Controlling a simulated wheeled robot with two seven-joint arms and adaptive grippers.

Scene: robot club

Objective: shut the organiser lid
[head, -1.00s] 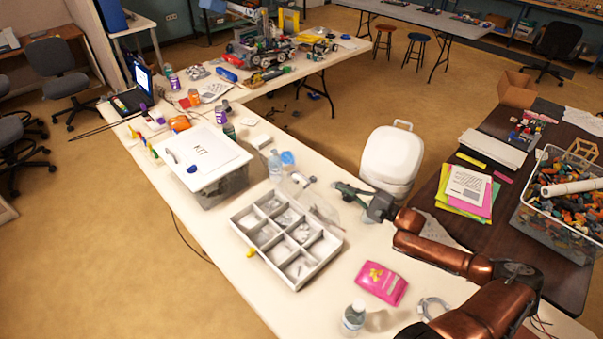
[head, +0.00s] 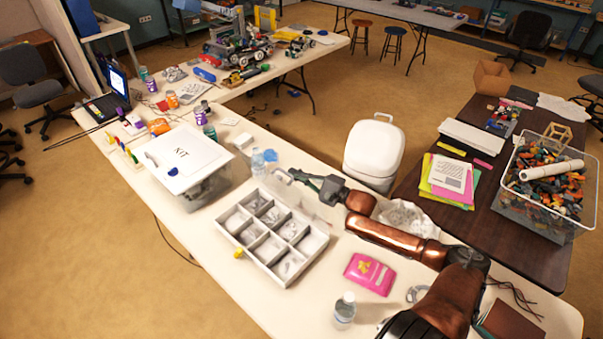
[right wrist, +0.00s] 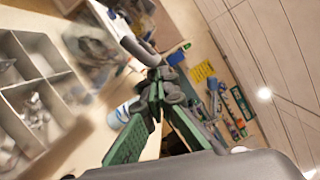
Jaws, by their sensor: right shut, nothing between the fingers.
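The organiser (head: 229,226) is a pale grey tray split into several open compartments with small parts in them. It stands on the cream table. Its clear lid (head: 313,207) is hard to make out; it seems to stand open along the tray's far right side, and its exact angle is unclear. My right gripper (head: 297,177) is shut and empty, just beyond the tray's far side, near the lid. Whether it touches the lid is unclear. In the right wrist view its green fingers (right wrist: 158,78) meet at the tips, with the organiser (right wrist: 30,85) at left. My left gripper is out of view.
A lidded KIT box (head: 205,185) stands left of the organiser. A water bottle (head: 257,163) is near its far corner. A white bin (head: 374,150) stands beyond the table.

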